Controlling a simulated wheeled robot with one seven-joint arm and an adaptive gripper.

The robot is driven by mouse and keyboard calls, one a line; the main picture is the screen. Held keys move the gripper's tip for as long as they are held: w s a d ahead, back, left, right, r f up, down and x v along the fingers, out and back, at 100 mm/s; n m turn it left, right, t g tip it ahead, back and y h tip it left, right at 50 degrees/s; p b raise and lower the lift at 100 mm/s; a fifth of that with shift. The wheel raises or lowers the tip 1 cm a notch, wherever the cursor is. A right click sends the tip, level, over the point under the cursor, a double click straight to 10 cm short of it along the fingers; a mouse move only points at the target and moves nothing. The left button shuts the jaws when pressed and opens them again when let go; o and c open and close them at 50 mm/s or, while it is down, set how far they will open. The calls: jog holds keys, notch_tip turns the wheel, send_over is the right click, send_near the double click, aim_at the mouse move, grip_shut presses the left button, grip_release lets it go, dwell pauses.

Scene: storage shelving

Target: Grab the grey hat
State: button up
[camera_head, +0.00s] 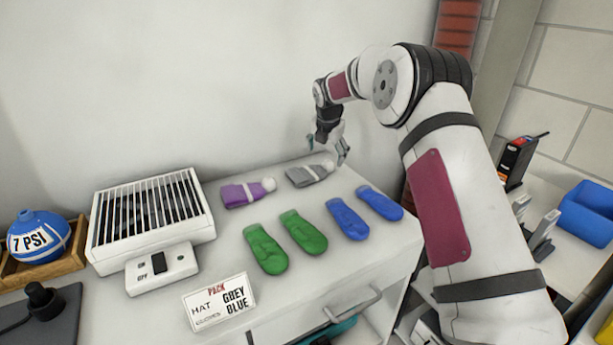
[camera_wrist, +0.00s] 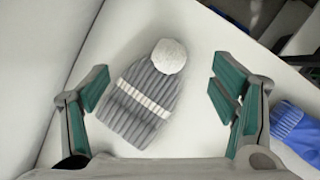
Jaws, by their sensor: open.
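The grey hat (camera_head: 305,175) lies flat on the white cabinet top, near the back right. It is knitted, with a white stripe and a white pompom. In the wrist view the hat (camera_wrist: 142,103) lies between the two fingers, with its pompom pointing up and to the right. My gripper (camera_head: 327,150) is just above the hat, pointing down. In the wrist view my gripper (camera_wrist: 160,95) is open, with one teal-padded finger on each side of the hat. Clear gaps show between the pads and the hat, and nothing is held.
A purple hat (camera_head: 248,191) lies left of the grey hat. Green gloves (camera_head: 283,240) and blue gloves (camera_head: 364,210) lie in front. A sign (camera_head: 218,303) reads "PACK", hat grey, gloves blue. A white slatted heater (camera_head: 150,215) stands at left. The wall is close behind.

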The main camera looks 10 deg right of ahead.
aim_at(325, 160)
jog(key=b+x, duration=0.1)
jog(key=x, duration=0.3)
jog(key=shift+w+a+f, duration=0.1)
jog(key=shift+w+f, duration=0.2)
jog(key=shift+f, duration=0.05)
jog(key=shift+c, duration=0.3)
jog(key=c, duration=1.7)
